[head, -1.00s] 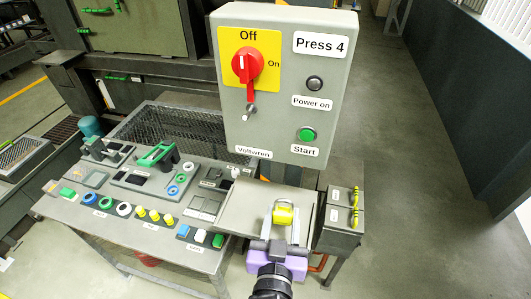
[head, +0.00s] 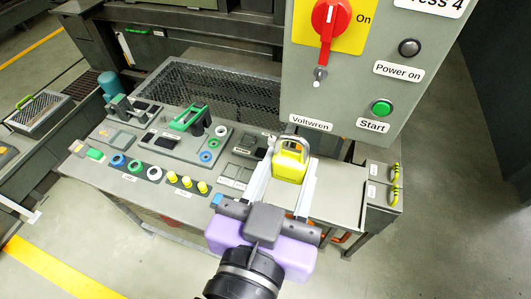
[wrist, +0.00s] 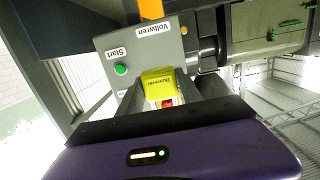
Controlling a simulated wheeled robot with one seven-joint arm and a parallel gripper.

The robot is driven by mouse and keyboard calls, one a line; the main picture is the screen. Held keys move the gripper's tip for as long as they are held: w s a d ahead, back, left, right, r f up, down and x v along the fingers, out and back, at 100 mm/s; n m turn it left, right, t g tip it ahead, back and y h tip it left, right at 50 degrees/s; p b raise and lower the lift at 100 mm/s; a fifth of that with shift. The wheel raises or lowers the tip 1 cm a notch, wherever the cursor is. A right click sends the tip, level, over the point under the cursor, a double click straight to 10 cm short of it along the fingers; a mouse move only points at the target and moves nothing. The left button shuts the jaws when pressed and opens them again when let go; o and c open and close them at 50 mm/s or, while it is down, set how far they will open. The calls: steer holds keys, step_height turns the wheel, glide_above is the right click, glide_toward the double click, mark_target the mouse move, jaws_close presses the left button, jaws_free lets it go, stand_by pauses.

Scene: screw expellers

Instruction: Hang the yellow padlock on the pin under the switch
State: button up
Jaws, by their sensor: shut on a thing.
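My gripper (head: 279,181) is shut on the yellow padlock (head: 289,166), which sits between its two pale fingers with the shackle upward in the head view. The padlock (wrist: 158,85) also shows between the fingers in the wrist view. The red rotary switch (head: 330,17) is on a yellow plate on the grey control box, its handle pointing down. A small light pin (head: 320,73) sticks out just under the switch. The padlock is below and to the left of the pin, apart from it.
The grey control box (head: 352,95) carries a green Start button (head: 381,108) and a dark Power on lamp (head: 409,47). Below is a table (head: 335,198) with a panel of coloured rings, buttons and a green handle (head: 189,117). A mesh basket (head: 215,90) stands behind.

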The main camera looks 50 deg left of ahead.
steer(key=shift+w+d+f, duration=0.1)
steer(key=shift+w+f, duration=0.05)
steer(key=shift+w+a, duration=0.35)
steer(key=p, duration=0.1)
glide_toward(318, 89)
steer(key=shift+a+f, duration=0.15)
steer(key=shift+f, duration=0.5)
steer(key=shift+r+x, duration=0.15)
steer(key=shift+x, duration=1.2)
steer(key=shift+r+x, duration=0.2)
steer(key=shift+x, duration=1.1)
stand_by(1.1)
steer(key=shift+w+a, duration=0.35)
steer(key=shift+w, duration=0.25)
steer(key=shift+w+r, duration=0.15)
steer(key=shift+r, duration=0.05)
stand_by(0.3)
